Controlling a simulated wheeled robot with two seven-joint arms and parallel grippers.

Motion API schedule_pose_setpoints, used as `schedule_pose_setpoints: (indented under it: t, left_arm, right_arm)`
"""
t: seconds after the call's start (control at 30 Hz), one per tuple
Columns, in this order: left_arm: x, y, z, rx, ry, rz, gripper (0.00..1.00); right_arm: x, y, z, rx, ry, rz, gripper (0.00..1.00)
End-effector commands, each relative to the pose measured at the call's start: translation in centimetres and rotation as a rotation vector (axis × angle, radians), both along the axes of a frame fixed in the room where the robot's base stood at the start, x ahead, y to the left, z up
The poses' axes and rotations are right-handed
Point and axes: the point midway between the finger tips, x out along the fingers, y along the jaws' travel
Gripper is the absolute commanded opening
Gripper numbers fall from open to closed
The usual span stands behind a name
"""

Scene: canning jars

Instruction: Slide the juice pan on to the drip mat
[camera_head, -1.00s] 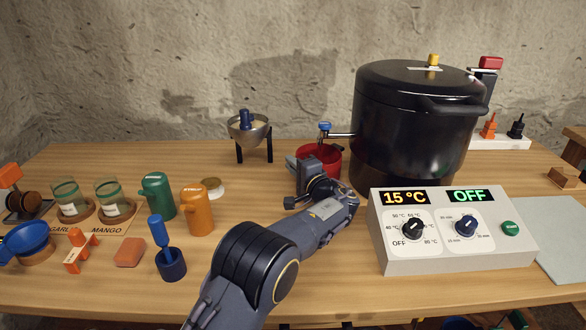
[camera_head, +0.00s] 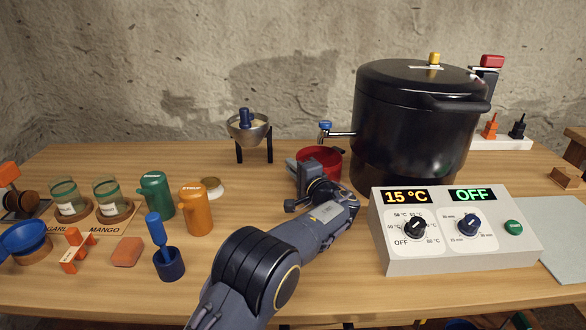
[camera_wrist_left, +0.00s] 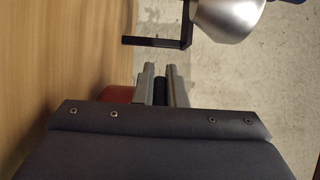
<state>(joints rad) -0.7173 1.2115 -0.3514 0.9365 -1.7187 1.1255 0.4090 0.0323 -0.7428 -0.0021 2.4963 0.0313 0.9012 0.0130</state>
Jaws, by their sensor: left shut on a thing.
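The red juice pan (camera_head: 332,158) stands on the table below the blue-handled tap, left of the big black pot. My arm hides part of its near side. My left gripper (camera_head: 297,166) is at the pan's left side. In the left wrist view the gripper (camera_wrist_left: 160,75) is shut on a dark bar that looks like the pan's handle (camera_wrist_left: 160,92). A bit of the red pan (camera_wrist_left: 115,94) shows beside the fingers there. A pale grey flat sheet (camera_head: 562,238) lies at the right edge; I cannot tell whether it is the drip mat. My right gripper is not in view.
The control box (camera_head: 452,245) is to the right of my forearm. A funnel on a stand (camera_head: 248,130) is behind left. Green (camera_head: 157,195) and orange jugs (camera_head: 196,208) stand left.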

Motion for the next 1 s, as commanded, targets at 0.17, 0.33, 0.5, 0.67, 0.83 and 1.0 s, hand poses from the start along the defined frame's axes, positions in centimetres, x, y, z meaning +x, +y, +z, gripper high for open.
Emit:
schedule_pose_setpoints:
  t: [0.17,0.33,0.5,0.67,0.83,1.0]
  left_arm:
    - [0.0,0.0,-0.1,-0.001,-0.004,0.0,0.0]
    - [0.0,0.0,-0.1,-0.002,-0.005,0.0,0.16]
    - [0.0,0.0,-0.2,-0.001,-0.003,0.0,0.36]
    - [0.0,0.0,-0.3,0.0,-0.001,0.0,0.36]
    - [-0.4,-0.4,-0.4,0.0,0.001,-0.002,0.36]
    - [-2.6,-1.7,-0.3,0.002,0.0,-0.004,0.36]
  right_arm:
    - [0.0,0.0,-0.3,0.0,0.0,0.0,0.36]
    - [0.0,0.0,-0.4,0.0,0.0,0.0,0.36]
    - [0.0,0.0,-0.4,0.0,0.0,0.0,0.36]
    - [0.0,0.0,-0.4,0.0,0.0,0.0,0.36]
    - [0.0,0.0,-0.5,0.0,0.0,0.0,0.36]
    - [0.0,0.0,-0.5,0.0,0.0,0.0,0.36]
